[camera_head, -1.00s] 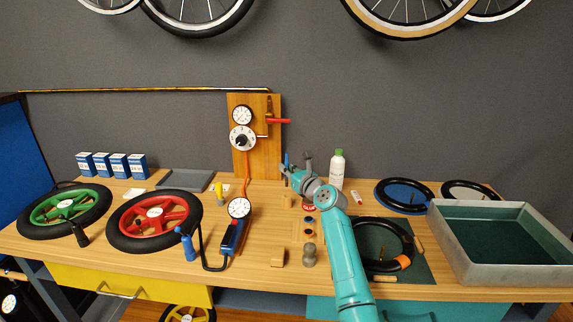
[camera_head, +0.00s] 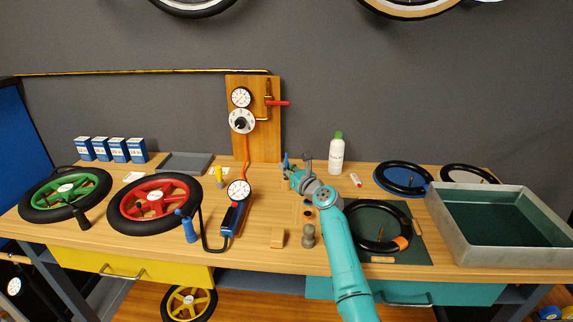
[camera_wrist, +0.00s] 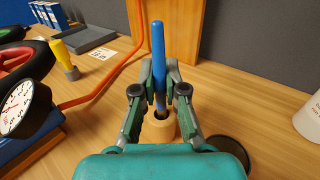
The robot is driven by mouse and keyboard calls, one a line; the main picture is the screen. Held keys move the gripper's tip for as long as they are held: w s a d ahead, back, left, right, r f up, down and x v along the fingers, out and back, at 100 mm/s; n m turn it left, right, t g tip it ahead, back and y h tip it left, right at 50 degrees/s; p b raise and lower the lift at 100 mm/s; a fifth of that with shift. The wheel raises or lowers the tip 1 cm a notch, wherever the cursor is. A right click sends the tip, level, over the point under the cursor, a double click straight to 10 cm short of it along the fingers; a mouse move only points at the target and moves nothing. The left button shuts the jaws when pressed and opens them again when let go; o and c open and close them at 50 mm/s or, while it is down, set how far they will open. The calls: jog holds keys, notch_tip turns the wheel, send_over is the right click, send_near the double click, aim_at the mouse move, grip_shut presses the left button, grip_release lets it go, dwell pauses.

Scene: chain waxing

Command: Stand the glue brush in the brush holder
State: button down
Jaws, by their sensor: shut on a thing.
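The glue brush is a thin blue rod (camera_wrist: 158,55), upright in the wrist view. My gripper (camera_wrist: 160,85) is shut on it, one finger on each side. The brush holder (camera_wrist: 160,130) is a pale wooden round piece with a dark hole, directly below the fingers. The brush's lower end meets the hole and appears to be inside it; how deep cannot be told. In the head view my gripper (camera_head: 289,172) is low over the table's back half, with the blue brush tip (camera_head: 285,157) above it. The holder is hidden there by my arm.
A white bottle with a green cap (camera_head: 337,155) stands right of my gripper. A wooden gauge board (camera_head: 255,145) rises behind left. A pump with a gauge (camera_head: 238,190) and red hose is left. A tyre on a dark mat (camera_head: 420,250) lies right of my arm.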

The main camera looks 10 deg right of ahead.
jog(key=shift+f, duration=0.2)
jog(key=c, duration=1.2)
grip_release()
jog(key=shift+o, duration=0.2)
jog(key=shift+s, duration=0.1)
jog(key=v, duration=1.1)
jog(key=shift+s+d, duration=0.2)
jog(key=shift+s, duration=0.15)
